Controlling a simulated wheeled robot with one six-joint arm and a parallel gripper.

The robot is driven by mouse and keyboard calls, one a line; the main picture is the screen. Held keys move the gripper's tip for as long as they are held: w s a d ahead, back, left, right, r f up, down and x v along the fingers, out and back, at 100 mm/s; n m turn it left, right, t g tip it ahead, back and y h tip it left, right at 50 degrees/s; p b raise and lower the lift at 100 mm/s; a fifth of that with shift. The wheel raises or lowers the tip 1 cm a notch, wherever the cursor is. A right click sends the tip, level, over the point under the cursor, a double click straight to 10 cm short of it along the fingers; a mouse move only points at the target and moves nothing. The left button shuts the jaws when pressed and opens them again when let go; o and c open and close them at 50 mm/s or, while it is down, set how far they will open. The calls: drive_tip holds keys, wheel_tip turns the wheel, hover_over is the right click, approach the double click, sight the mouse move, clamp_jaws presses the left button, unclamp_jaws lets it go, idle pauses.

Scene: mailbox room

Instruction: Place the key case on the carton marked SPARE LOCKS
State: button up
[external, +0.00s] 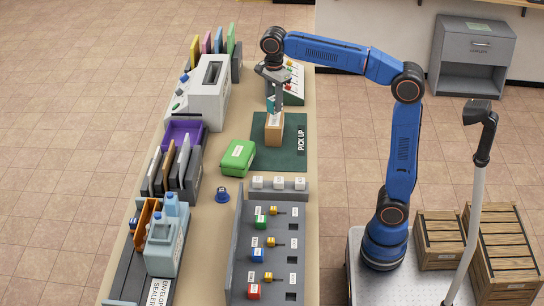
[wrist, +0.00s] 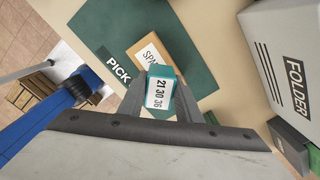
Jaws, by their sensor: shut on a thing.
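The key case is a small teal block with a white label reading "21 30 36" (wrist: 162,91), held between my gripper's fingers (wrist: 160,100) in the wrist view. In the external view the teal key case (external: 271,104) shows beside a grey finger of my gripper, partly hidden. The carton marked SPARE LOCKS (wrist: 149,52) is tan with a white label, of which only "SPA" is readable. It stands upright on the dark green PICK UP mat in the external view (external: 274,137).
The green PICK UP mat (external: 295,159) has free room around the carton. A green case (external: 238,157) lies left of it. A grey FOLDER machine (external: 209,95) stands at the back left. A grey rack with white blocks (external: 279,189) stands in front, with a blue stamp (external: 222,195) nearby.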

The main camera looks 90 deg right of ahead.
sight(274, 106)
drive_tip(key=shift+f, duration=1.45)
drive_tip(key=o, duration=1.1)
drive_tip(key=shift+f, duration=0.1)
wheel_tip(274, 106, up, 12)
drive_tip(key=shift+r, duration=0.15)
